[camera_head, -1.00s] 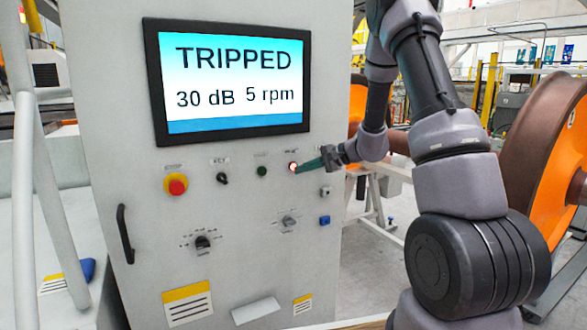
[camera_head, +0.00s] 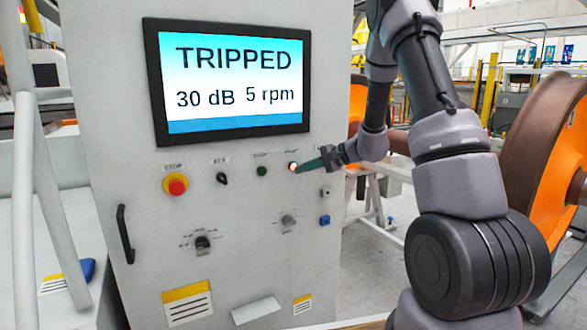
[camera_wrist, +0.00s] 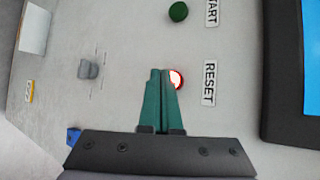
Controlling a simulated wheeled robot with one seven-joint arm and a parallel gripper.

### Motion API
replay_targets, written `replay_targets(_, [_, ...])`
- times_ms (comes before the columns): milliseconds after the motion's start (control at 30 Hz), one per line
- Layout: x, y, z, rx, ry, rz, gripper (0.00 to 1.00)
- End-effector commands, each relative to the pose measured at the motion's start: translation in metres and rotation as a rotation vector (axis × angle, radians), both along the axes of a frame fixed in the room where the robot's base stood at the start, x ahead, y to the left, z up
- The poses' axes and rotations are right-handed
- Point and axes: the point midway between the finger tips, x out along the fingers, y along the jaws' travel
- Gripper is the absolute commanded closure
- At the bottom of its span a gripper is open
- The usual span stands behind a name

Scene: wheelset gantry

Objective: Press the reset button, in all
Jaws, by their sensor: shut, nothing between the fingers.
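The reset button (camera_head: 293,167) glows red-white on the grey cabinet face, below the right part of the screen. In the wrist view the reset button (camera_wrist: 177,79) sits beside the label RESET, partly hidden by my fingertips. My gripper (camera_head: 299,169) has its green fingers shut and empty, with the tips at the button's edge. In the wrist view the fingertips of my gripper (camera_wrist: 160,72) overlap the button's left side. I cannot tell whether they touch it. The screen (camera_head: 235,80) reads TRIPPED, 30 dB, 5 rpm.
A green start button (camera_wrist: 178,11) is close by the reset button. A red stop button on a yellow base (camera_head: 176,185), a black selector switch (camera_head: 222,179) and lower knobs share the panel. An orange wheelset (camera_head: 560,150) stands at the right.

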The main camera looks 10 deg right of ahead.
Motion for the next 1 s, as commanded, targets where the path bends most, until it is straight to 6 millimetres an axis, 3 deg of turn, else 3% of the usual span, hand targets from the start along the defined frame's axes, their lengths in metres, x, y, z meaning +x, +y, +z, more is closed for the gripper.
replay_targets(1000, [0.0083,0.0029,0.0006,0.0,-0.001,0.0,1.0])
